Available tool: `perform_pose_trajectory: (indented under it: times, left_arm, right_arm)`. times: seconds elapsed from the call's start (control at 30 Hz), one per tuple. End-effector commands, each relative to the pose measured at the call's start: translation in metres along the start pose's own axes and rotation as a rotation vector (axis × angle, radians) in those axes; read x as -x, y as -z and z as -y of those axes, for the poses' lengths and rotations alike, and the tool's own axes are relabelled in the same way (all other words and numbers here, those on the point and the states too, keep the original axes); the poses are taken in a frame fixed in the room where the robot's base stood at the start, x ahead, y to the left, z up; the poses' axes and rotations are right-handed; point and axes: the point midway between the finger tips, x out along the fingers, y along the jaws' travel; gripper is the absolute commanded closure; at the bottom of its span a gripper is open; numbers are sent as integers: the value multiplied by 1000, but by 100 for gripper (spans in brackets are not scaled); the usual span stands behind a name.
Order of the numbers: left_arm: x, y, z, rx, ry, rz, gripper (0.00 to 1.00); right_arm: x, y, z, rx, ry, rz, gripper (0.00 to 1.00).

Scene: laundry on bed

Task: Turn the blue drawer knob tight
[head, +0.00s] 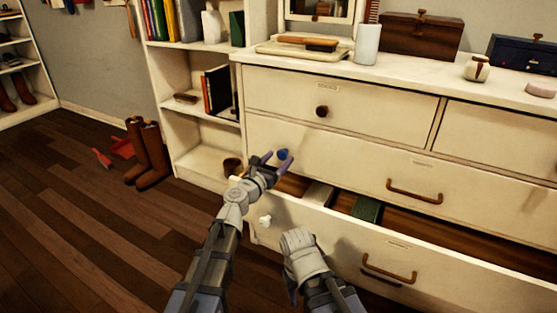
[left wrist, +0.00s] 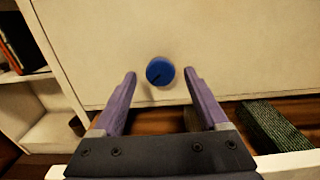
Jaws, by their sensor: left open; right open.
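The round blue drawer knob (head: 284,154) sits on the left part of the cream middle drawer front (head: 335,158). It also shows in the left wrist view (left wrist: 160,71), with a dark line on its face. My left gripper (head: 272,158) is open at the knob. In the left wrist view its two purple fingers (left wrist: 159,75) stand on either side of the knob, with a visible gap on each side. My right gripper (head: 300,240) is lower, in front of the bottom drawer, and looks empty; its fingertips are hard to make out.
The bottom drawer (head: 350,243) stands open below the knob, with a green item (head: 367,209) inside. A brown bail handle (head: 414,191) is on the middle drawer's right. A bookshelf (head: 190,95) stands close left; brown boots (head: 149,153) are on the floor.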

Motion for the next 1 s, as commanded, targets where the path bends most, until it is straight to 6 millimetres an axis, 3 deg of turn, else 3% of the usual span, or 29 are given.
perform_pose_trajectory:
  times: [0.3, 0.9, 1.0]
  left_arm:
    - [-4, 0, 0, 0, 0, 0, 26]
    - [-4, 0, 0, 0, 0, 0, 93]
    - [-4, 0, 0, 0, 0, 0, 100]
  right_arm:
    - [0, 0, 0, 0, 0, 0, 50]
    - [0, 0, 0, 0, 0, 0, 50]
    - [0, 0, 0, 0, 0, 0, 50]
